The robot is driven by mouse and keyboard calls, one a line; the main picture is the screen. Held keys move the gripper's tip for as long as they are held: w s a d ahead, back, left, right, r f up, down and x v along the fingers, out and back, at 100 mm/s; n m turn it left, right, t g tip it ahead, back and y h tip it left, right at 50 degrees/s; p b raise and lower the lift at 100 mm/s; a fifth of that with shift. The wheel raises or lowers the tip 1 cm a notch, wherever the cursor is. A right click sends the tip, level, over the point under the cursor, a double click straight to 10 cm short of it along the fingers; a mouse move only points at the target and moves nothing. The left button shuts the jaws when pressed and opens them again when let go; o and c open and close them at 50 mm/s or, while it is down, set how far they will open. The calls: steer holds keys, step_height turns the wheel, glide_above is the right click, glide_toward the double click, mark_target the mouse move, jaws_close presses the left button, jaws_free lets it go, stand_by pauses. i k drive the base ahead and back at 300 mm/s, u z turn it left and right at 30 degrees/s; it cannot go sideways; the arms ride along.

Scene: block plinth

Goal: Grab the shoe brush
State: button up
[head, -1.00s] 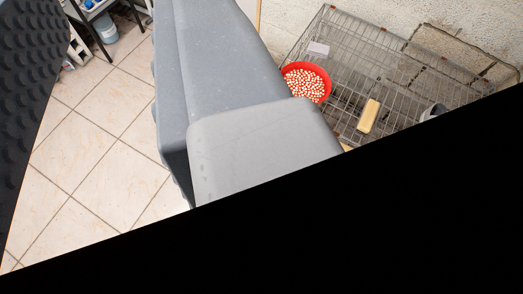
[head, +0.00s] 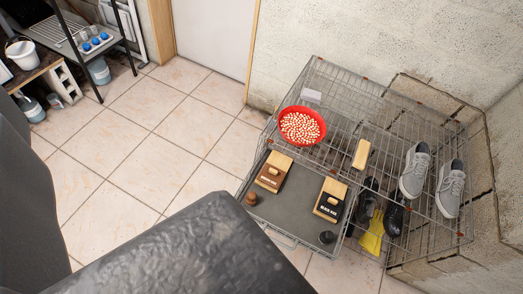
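A pale yellow oblong block (head: 362,154), possibly the shoe brush, lies on the upper wire shelf beside the red bowl. Two wooden pieces with dark lettered fronts, one brown-labelled (head: 273,172) and one black-labelled (head: 331,200), sit on the grey tray (head: 290,207) below; each has a small pale block on top. I cannot tell for certain which of these is the shoe brush. My gripper is not in view.
A red bowl of pale pieces (head: 302,126), grey sneakers (head: 415,170), dark shoes (head: 394,215) and a yellow cloth-like item (head: 372,236) crowd the wire rack (head: 340,90) against the wall. Tiled floor (head: 150,160) is clear on the left. A shelf unit (head: 95,45) stands at the back left.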

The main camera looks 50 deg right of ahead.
mark_target(361, 155)
steer(key=z, duration=0.05)
steer(key=k, duration=1.75)
steer(key=z, duration=0.65)
steer(key=i, duration=1)
steer(key=u, duration=0.05)
